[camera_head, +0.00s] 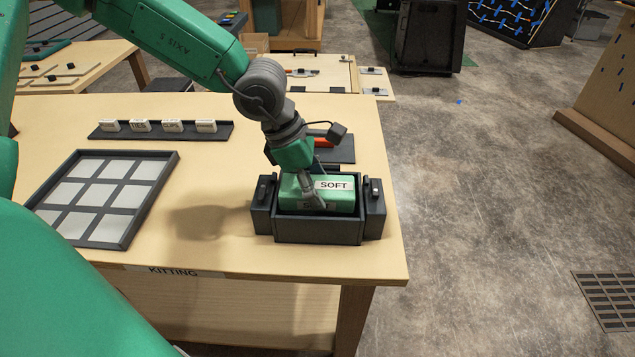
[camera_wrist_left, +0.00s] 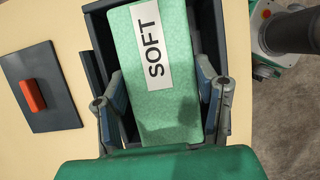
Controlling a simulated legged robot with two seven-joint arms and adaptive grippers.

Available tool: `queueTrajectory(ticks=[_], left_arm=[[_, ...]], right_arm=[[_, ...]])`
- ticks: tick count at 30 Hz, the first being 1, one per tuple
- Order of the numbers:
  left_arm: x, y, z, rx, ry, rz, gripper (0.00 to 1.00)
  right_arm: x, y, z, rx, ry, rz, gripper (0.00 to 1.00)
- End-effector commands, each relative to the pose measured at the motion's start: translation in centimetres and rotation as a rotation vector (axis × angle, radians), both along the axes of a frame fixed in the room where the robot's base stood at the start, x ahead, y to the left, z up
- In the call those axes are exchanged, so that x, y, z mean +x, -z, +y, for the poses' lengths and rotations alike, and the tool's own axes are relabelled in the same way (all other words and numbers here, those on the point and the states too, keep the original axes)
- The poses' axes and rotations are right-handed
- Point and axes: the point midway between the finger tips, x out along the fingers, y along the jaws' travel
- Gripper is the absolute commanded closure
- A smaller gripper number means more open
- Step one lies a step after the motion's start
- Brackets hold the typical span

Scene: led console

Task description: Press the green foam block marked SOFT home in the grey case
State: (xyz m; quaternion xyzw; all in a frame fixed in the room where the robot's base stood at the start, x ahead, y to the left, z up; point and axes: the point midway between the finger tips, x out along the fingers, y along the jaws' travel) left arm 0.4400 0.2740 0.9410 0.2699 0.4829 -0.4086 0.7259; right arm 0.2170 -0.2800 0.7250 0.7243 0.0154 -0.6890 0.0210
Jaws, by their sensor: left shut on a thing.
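The green foam block (camera_head: 336,195) has a white label reading SOFT. It sits partly inside the grey case (camera_head: 318,232), with its top standing above the case rim in the head view. My left gripper (camera_head: 313,192) comes down over the case and is shut on the block. In the left wrist view the block (camera_wrist_left: 160,103) lies between the two fingers (camera_wrist_left: 164,100), and the dark case wall (camera_wrist_left: 103,37) shows beside it. The block looks slightly turned relative to the case there. How deep its underside sits is hidden. My right gripper is not in view.
A dark plate with a red block (camera_wrist_left: 33,95) lies just behind the case. A dark tray with pale square compartments (camera_head: 122,155) is to the left. A rail with several small labelled tags (camera_head: 160,130) stands behind it. The table's right edge is close to the case.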

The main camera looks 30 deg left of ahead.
Motion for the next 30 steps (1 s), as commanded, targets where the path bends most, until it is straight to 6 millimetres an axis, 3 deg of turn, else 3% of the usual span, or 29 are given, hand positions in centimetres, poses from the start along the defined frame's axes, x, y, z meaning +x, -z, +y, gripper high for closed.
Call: queueTrajectory(ticks=[30], left_arm=[[0.0, 3.1, 0.0, 0.000, 0.000, 0.000, 0.59]], right_arm=[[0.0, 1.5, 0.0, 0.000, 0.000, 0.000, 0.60]])
